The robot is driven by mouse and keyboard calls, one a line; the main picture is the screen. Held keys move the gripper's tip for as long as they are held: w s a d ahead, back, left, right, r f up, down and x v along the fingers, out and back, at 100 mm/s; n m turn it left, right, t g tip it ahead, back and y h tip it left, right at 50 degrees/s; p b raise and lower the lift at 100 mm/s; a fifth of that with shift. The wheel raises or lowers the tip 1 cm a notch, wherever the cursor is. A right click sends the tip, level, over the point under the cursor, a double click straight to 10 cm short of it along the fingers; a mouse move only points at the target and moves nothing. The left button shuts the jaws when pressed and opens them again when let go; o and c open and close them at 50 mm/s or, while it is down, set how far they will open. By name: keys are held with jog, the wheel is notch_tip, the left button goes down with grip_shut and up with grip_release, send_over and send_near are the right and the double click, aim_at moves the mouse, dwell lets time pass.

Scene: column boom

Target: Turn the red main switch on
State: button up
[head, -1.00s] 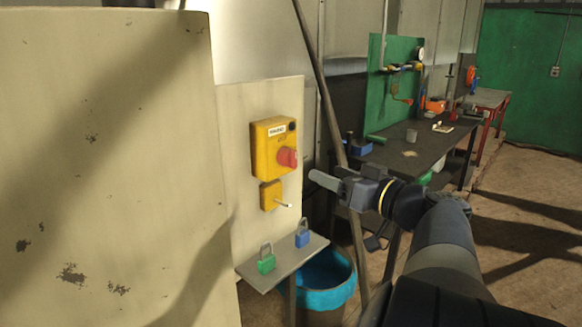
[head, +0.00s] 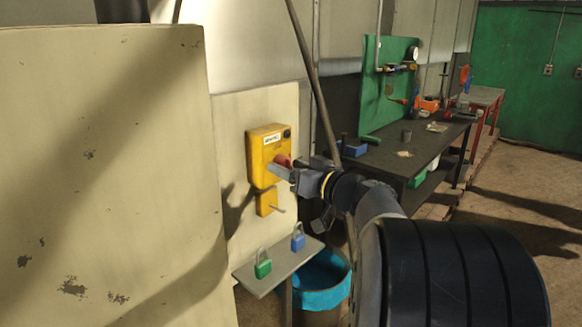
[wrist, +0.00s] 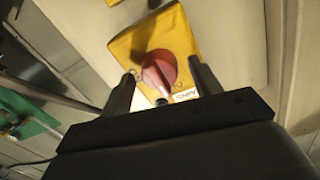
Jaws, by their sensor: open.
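The red main switch (wrist: 159,73) is a rotary knob on a yellow box (head: 262,146) fixed to a beige panel. In the wrist view the knob lies between the two dark fingers of my gripper (wrist: 160,80), with a gap on both sides. The fingers are open, and I cannot tell how deep they reach around the knob. In the head view my gripper (head: 279,170) is right at the front of the box and partly hides the red knob (head: 283,160). A smaller yellow box (head: 266,201) with a protruding pin sits just below.
A small shelf (head: 282,268) below the boxes carries a green padlock (head: 263,265) and a blue padlock (head: 298,238). A blue-lined bin (head: 325,285) stands under it. A slanted pole (head: 312,75) and a dark workbench (head: 425,148) are to the right.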

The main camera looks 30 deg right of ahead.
jog(key=shift+c, duration=0.3)
jog(key=c, duration=0.9)
jog(key=shift+c, duration=0.2)
